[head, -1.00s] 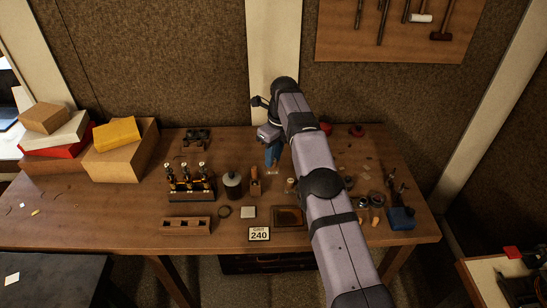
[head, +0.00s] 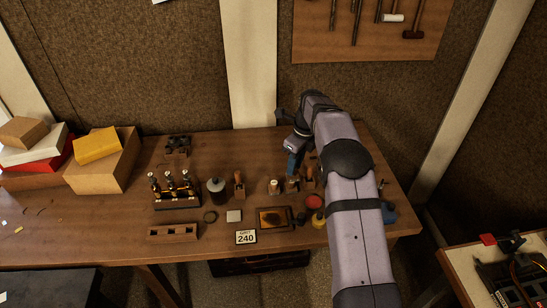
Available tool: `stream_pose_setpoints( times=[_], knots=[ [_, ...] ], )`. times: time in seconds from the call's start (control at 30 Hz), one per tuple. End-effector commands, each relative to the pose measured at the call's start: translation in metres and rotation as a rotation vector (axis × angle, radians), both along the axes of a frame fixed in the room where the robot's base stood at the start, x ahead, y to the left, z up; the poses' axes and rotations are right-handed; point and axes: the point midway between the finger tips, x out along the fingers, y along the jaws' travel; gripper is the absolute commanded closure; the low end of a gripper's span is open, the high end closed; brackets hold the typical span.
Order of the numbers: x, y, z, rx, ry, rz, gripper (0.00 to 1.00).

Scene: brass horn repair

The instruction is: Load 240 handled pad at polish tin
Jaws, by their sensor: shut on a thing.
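My gripper (head: 292,168) is over the right-middle of the bench, its blue fingers pointing down. It is shut on what looks like a small handled pad (head: 293,185), partly hidden and too small to read its grit. A "GRIT 240" sign (head: 246,238) stands at the front edge of the bench. A dark tray with a brown stained middle (head: 289,222) lies right of the sign. Round tins and lids, one red (head: 314,202) and one yellow (head: 318,219), lie beside my arm. I cannot tell which is the polish tin.
Wooden-handled pieces (head: 239,184) (head: 275,187) stand on the bench (head: 110,235). A grey canister (head: 216,190), a valve rack (head: 175,200) and a slotted wooden block (head: 172,232) are to the left. Boxes (head: 103,168) are stacked far left. My arm covers the bench's right part.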

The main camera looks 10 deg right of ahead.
Motion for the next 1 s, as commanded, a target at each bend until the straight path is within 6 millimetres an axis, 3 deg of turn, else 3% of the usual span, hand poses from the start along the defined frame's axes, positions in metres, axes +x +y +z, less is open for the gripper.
stream_pose_setpoints(
  times=[0.03, 0.2, 0.4, 1.0],
  knots=[
    [-0.007, -0.013, 0.002, 0.001, 0.002, -0.006, 0.97],
    [-0.029, -0.043, -0.002, -0.001, 0.001, -0.007, 0.97],
    [-0.046, -0.061, -0.007, -0.003, 0.000, -0.006, 0.97],
    [-0.053, -0.067, -0.021, -0.004, 0.000, -0.007, 0.97]
  ],
)
